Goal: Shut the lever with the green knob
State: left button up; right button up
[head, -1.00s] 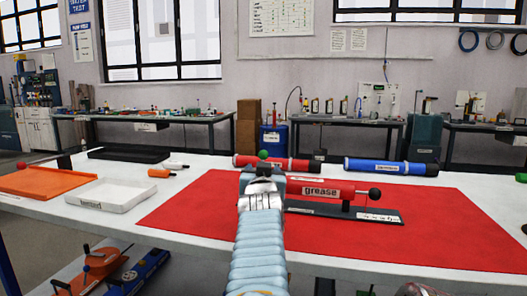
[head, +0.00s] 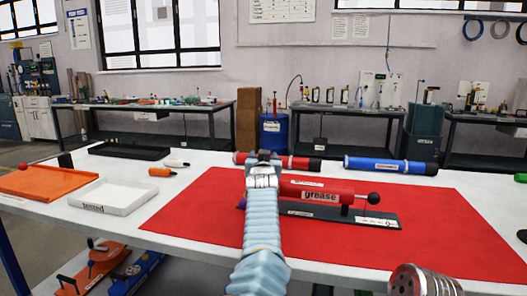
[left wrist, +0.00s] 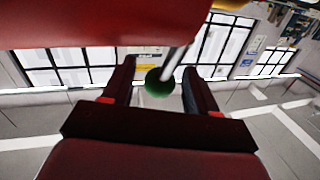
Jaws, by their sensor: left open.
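The grease pump (head: 323,193), a red tube with a "grease" label, lies on a dark base (head: 370,217) on the red mat. A black knob (head: 374,197) is at its right end, and a small purple knob (head: 241,204) shows at its left. My left gripper (head: 263,157) is at the pump's left end and hides the green knob in the head view. In the left wrist view the green knob (left wrist: 158,83) on a metal rod (left wrist: 172,62) appears between my open left fingers. I cannot tell whether they touch it. My right gripper is not in view.
The red mat (head: 190,220) is clear around the pump. Behind it lie a red tube (head: 300,163) and a blue tube (head: 390,166). A white tray (head: 112,208), an orange tray (head: 45,182) and a black tray (head: 128,151) are at the left.

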pick_arm(q)
jog(key=shift+w, duration=0.2)
grip_shut()
jog(key=t+b, duration=0.1)
jog(key=b, duration=0.1)
jog(key=s+t+b, duration=0.1)
jog(key=b, duration=0.2)
jog(key=shift+s+a+f+n+t, duration=0.2)
jog(key=shift+n+t, duration=0.2)
jog(key=shift+s+a+r+t+b, duration=0.1)
jog(key=shift+s+r+t+b, duration=0.3)
jog(key=shift+t+b, duration=0.2)
jog(key=shift+r+n, duration=0.2)
jog(key=shift+n, duration=0.1)
grip_release()
